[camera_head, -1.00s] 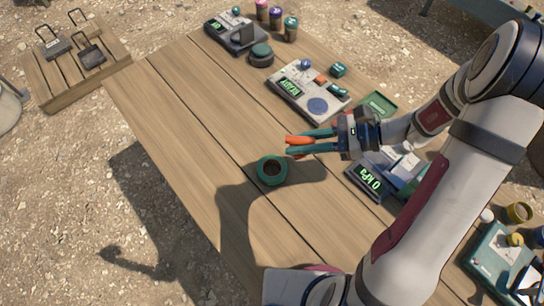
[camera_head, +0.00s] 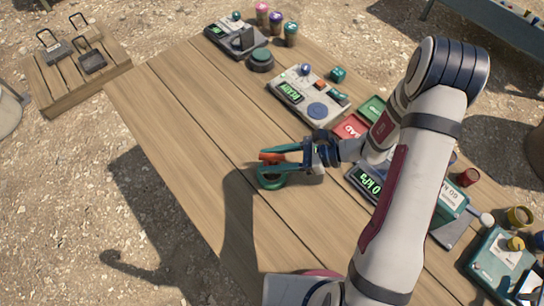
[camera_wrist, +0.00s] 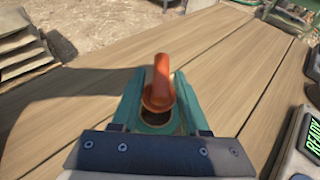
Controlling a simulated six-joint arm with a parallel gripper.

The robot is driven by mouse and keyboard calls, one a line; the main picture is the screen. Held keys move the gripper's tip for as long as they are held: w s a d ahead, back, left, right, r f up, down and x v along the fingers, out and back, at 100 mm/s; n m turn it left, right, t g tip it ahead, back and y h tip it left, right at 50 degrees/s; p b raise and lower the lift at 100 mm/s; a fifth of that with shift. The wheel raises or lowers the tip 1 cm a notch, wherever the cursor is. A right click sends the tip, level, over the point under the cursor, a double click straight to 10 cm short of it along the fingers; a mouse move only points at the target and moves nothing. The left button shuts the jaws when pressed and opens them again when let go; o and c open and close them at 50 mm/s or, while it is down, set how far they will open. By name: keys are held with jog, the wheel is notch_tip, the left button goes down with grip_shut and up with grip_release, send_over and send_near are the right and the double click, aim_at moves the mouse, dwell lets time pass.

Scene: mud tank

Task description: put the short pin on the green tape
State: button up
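An orange-red pin (camera_head: 271,157) is held between the green fingers of my gripper (camera_head: 275,159); I take it to be the short pin. The green tape (camera_head: 268,181) is a ring-shaped roll lying on the wooden table. My gripper is over or right beside it, and the fingers partly cover it. In the wrist view the tape's dark centre shows just below the pin. Whether the pin touches the tape cannot be told.
A device with a READY display (camera_head: 320,100) stands behind the gripper, near a red BAD tray (camera_head: 350,128) and a green tray (camera_head: 372,108). A 0 kPa gauge (camera_head: 368,183) is to the right. The table's left part (camera_head: 190,110) is clear.

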jog(key=shift+r, duration=0.1)
dwell(0.3)
jog(key=v, duration=1.2)
jog(key=s+r+n+h, duration=0.3)
jog(key=s+n+h, duration=0.1)
jog(key=s, duration=0.2)
jog(key=s+a+r+n+h, duration=0.1)
jog(key=s+r+n+h, duration=0.2)
jog(key=s, duration=0.3)
jog(key=s+r+n+h, duration=0.4)
jog(key=s+n, duration=0.1)
jog(key=s, duration=0.1)
jog(key=shift+s+a+n+h, duration=0.15)
jog(key=shift+a+n+h, duration=0.15)
jog(key=shift+a, duration=0.05)
